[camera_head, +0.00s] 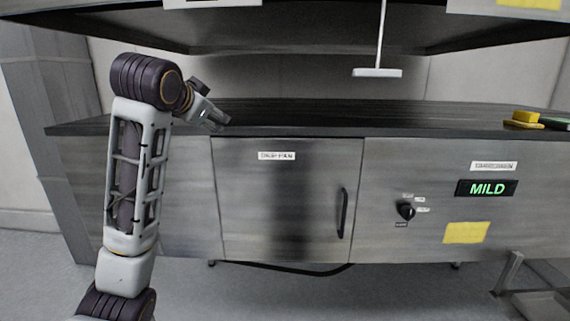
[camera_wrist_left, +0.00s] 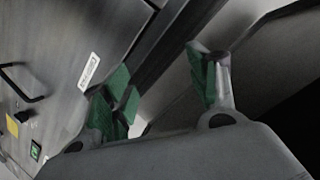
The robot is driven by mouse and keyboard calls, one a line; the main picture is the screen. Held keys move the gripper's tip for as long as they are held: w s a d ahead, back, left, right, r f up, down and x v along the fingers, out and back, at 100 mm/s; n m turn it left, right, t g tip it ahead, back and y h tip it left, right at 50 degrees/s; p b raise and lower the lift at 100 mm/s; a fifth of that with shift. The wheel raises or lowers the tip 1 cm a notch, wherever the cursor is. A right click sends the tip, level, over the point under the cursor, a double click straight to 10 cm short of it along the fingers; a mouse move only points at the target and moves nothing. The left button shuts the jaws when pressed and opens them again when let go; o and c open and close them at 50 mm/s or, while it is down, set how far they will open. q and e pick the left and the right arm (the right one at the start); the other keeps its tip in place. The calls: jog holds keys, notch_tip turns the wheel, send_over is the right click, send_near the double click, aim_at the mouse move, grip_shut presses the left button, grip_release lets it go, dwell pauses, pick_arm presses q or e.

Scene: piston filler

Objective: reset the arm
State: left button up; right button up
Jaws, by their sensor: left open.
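My left arm comes up from the bottom left in the head view and bends at the top. My left gripper (camera_head: 216,119) is at the front edge of the dark counter, above the drip pan door. In the left wrist view its two green-padded fingers (camera_wrist_left: 165,95) stand apart, with nothing between them. My right gripper shows in neither view.
The metal cabinet has a door (camera_head: 285,205) with a black handle (camera_head: 342,212), a black knob (camera_head: 405,210) and a display reading MILD (camera_head: 487,188). A white T-shaped bar (camera_head: 377,73) hangs above the counter (camera_head: 330,118). A yellow sponge-like block (camera_head: 524,117) sits at the right.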

pick_arm(q)
jog(key=s+a+f+n+g, duration=0.1)
jog(key=s+f+g, duration=0.2)
jog(key=f, duration=1.5)
jog(key=s+f+n+g, duration=0.2)
jog(key=s+f, duration=0.1)
jog(key=f, duration=1.5)
jog(key=s+a+f+n+g, duration=0.3)
jog(key=s+f+g, duration=0.2)
jog(key=s+f, duration=2.05)
jog(key=s+f+g+b, duration=0.1)
jog(key=s+f, duration=0.1)
jog(key=f, duration=1.5)
jog(key=s+f+g, duration=0.1)
jog(key=s+f, duration=0.1)
jog(key=f, duration=1.5)
jog(key=s+a+f, duration=0.2)
jog(key=s+f, duration=0.8)
jog(key=s, duration=0.1)
jog(key=s+a+f+g+b, duration=0.1)
jog(key=s+a+f, duration=0.1)
jog(key=s+f, duration=0.8)
jog(key=shift+s+m+y, duration=0.4)
jog(key=shift+s, duration=0.3)
